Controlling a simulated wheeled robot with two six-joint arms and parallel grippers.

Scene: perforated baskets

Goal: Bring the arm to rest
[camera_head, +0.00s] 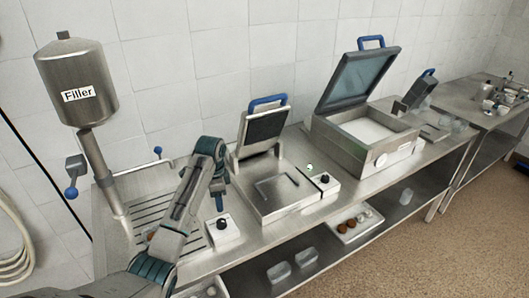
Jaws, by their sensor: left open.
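My left arm comes in from the bottom left and bends over the steel counter (300,205). Its gripper (219,200) hangs at the far end of the arm, above the counter between the slatted drain area (152,207) and the open square press (275,190). The gripper is small and partly hidden by my arm, but it is open, and I see nothing held in it. My right gripper is not in view.
A steel filler (78,105) stands at the left. A control box with a black knob (222,230) is just below the gripper. A larger machine with a raised lid (357,80) stands farther right. Clear containers (279,271) sit on the lower shelf.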

